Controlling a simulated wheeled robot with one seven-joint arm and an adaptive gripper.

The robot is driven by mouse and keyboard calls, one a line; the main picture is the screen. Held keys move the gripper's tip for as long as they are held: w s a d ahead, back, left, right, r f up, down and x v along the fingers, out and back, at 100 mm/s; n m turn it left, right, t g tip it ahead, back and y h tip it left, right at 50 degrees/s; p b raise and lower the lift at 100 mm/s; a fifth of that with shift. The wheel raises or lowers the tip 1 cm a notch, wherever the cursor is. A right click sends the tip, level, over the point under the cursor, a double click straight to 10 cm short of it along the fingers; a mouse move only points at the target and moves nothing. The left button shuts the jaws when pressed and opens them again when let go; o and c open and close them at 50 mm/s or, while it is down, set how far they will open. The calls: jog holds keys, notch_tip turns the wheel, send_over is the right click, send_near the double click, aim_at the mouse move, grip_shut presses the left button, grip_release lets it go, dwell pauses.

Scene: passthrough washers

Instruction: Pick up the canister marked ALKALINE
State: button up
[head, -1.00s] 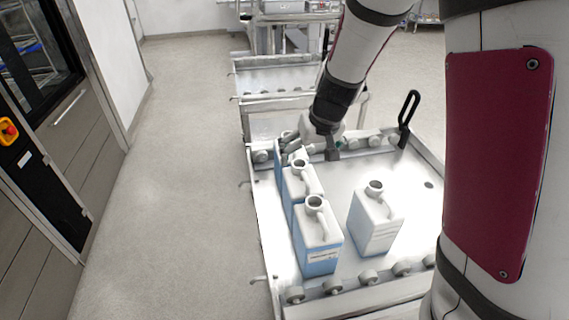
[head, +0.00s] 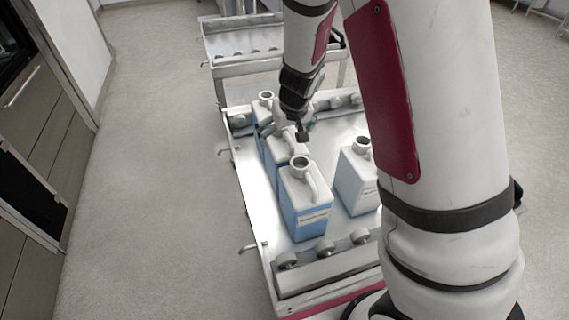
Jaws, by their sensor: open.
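Several white canisters with open round necks stand upright on the metal cart. The front one (head: 305,207) has a blue lower part and a label too small to read. A middle one (head: 286,150) stands right behind it, and a back one (head: 264,106) behind that, both partly hidden. A paler canister (head: 354,178) stands to the right, partly covered by my arm. I cannot tell which is marked ALKALINE. My gripper (head: 285,132) is open and points down at the top of the middle canister, its fingers to either side of it. Whether it touches is unclear.
The cart (head: 247,195) has a raised rim and round rollers (head: 325,247) along its near and far ends. Another metal cart (head: 225,65) stands behind it. The floor (head: 155,190) to the left is clear, up to grey cabinets (head: 60,125).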

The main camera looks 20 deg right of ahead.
jog(key=b+x, duration=0.1)
jog(key=x, duration=0.2)
jog(key=shift+w+a+f, duration=0.1)
jog(key=shift+f, duration=0.1)
jog(key=c, duration=1.8)
jog(key=shift+w+r, duration=0.1)
jog(key=shift+r, duration=0.05)
jog(key=shift+c, duration=0.8)
jog(key=shift+r, duration=0.1)
